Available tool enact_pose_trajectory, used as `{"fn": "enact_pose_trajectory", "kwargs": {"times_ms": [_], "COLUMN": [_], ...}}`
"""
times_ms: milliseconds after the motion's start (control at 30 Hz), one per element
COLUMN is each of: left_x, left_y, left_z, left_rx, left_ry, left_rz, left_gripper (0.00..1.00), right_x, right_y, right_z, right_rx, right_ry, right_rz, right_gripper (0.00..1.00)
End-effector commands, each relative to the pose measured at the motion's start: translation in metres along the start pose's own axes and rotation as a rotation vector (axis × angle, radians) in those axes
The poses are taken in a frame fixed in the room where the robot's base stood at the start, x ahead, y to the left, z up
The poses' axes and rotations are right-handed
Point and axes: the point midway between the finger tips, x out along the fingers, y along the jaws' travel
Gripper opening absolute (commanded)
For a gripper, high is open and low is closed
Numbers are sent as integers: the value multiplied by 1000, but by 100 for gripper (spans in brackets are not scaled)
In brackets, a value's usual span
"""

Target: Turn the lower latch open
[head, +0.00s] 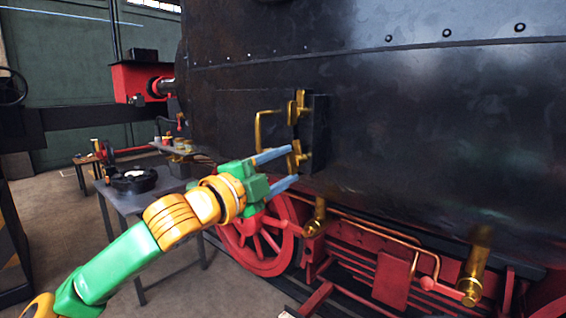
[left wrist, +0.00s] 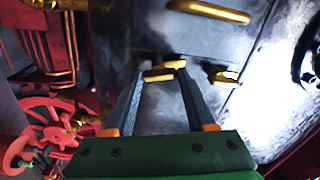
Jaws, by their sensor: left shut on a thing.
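The lower latch (head: 300,158) is a small brass piece at the edge of a dark box-like plate (head: 318,130) on the black side of the locomotive. The upper latch (head: 300,103), also brass, sits above it and stands roughly upright. My left gripper (head: 294,165) reaches in from the left, its two grey-blue fingers around the lower latch. In the left wrist view my left gripper (left wrist: 165,70) is shut on a short brass piece, the lower latch (left wrist: 160,75), between its fingertips. The fingers partly hide it. My right gripper is not in view.
A brass handle (head: 259,128) stands out just left of the latches. Below are a red spoked wheel (head: 262,245), brass pipes (head: 472,265) and red framework. A dark table (head: 125,197) with a round part on it stands at the left. The locomotive's side to the right is clear.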

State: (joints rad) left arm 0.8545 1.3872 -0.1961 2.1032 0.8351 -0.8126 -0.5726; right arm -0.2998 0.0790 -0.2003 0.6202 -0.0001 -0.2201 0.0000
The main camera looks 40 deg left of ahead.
Motion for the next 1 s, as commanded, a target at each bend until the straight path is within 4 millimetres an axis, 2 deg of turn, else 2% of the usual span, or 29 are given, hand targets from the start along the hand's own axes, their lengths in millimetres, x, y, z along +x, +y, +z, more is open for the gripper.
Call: {"fn": "enact_pose_trajectory", "kwargs": {"times_ms": [433,1000], "left_x": [0,0], "left_y": [-1,-1], "left_z": [1,1], "left_rx": [225,266], "left_ry": [19,23], "left_rz": [0,-2], "left_gripper": [0,0], "right_x": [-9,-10], "right_y": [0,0], "right_z": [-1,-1], "right_rx": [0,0], "right_ry": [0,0], "right_rz": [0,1], "right_gripper": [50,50]}}
